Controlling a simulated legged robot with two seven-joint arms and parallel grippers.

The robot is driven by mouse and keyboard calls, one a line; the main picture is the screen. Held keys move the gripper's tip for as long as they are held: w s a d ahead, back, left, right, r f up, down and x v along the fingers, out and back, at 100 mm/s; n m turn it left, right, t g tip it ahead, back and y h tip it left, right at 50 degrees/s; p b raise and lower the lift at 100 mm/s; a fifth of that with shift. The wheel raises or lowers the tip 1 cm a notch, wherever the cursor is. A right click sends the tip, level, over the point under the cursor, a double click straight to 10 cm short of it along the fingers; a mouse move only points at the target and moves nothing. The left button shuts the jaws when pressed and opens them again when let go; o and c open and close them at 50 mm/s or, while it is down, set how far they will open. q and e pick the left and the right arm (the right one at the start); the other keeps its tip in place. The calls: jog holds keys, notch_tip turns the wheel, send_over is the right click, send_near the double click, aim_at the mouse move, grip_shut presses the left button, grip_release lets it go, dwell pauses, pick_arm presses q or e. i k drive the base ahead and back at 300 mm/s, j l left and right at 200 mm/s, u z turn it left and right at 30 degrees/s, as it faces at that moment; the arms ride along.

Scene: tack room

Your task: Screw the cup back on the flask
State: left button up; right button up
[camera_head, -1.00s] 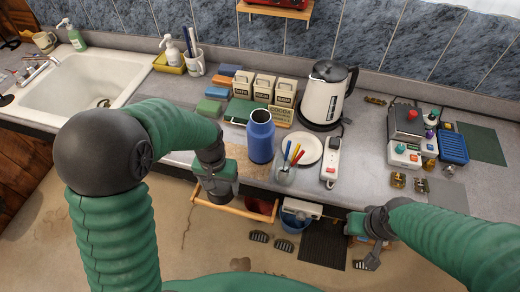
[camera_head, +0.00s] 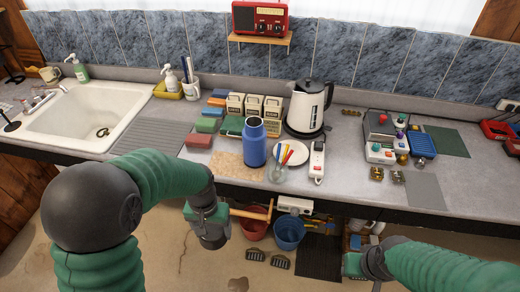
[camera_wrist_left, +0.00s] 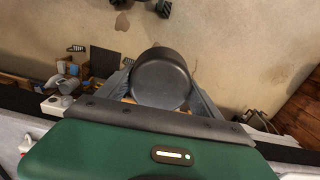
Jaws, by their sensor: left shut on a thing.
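The blue flask (camera_head: 253,148) stands upright on the counter near its front edge. Its top shows a dark, uncapped mouth. My left gripper (camera_head: 210,230) is in front of the counter, lower left of the flask and apart from it. In the left wrist view it is shut on a dark grey round cup (camera_wrist_left: 162,80), held between its two fingers with the floor behind. My right gripper (camera_head: 358,264) is at the lower right, in front of the counter; its fingers are too small and dark to judge.
A glass of coloured pens (camera_head: 278,172) and a white plate (camera_head: 293,152) stand right of the flask. A power strip (camera_head: 317,160) and kettle (camera_head: 306,108) are beyond. Boxes (camera_head: 254,105) stand behind. A red bucket (camera_head: 254,225) and blue bucket (camera_head: 288,232) are below the counter.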

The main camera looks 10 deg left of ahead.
aim_at(255, 134)
jog(key=z, duration=1.3)
jog(key=k+j, duration=0.1)
jog(key=j, duration=0.45)
jog(key=k+j, duration=0.1)
jog(key=j, duration=0.4)
jog(key=k+j, duration=0.15)
jog(key=j, duration=0.4)
